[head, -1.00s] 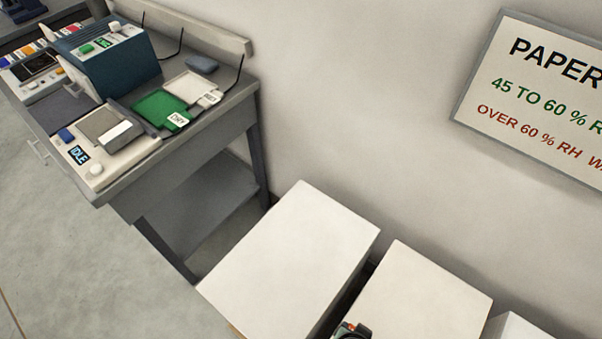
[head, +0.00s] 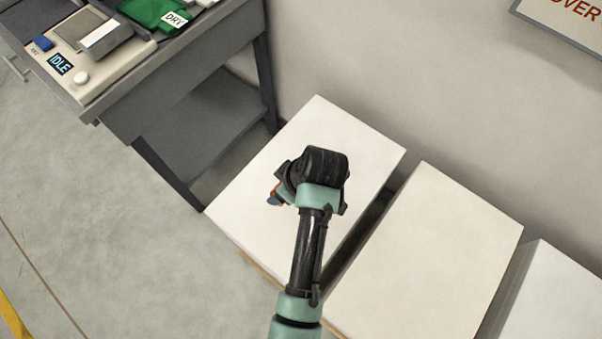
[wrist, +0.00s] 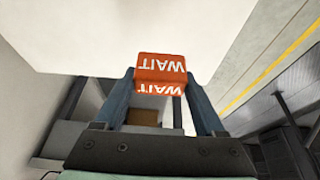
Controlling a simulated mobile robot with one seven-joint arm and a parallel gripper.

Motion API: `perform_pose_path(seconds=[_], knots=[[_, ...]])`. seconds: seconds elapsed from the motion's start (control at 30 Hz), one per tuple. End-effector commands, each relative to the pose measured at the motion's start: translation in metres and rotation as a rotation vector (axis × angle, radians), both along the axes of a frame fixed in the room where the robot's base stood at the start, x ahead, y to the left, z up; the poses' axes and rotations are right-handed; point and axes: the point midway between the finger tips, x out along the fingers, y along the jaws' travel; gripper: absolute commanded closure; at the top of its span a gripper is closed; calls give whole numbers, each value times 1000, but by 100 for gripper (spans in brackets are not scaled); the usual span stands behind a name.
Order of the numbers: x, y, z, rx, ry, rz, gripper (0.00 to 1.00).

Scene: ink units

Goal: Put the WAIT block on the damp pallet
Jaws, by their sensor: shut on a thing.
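The WAIT block (wrist: 161,68) is orange-red with white lettering, upside down in the wrist view. My gripper (wrist: 160,85) is shut on it, with one finger on each side. In the head view, my gripper (head: 273,195) is over the leftmost white-topped stack (head: 330,130), and only a bit of orange shows past my wrist. A second white stack (head: 430,240) and a third (head: 555,290) stand to the right. A strip of wooden pallet shows under the front edge of the left one. I cannot tell which pallet is damp, or the block's height above the stack.
A grey bench (head: 175,75) at the upper left carries a device with an IDLE display (head: 60,64) and a green tray (head: 150,12) tagged DRY. A narrow dark gap separates the left and middle stacks. Open floor (head: 90,190) lies at the left.

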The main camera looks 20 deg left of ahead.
Motion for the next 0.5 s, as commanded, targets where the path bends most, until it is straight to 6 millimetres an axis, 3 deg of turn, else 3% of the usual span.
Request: perform_pose_path(seconds=[0.13, 0.5], knots=[[-1, 0, -32, 0, 5, 3, 84], [-1, 0, -78, -1, 3, 0, 84]])
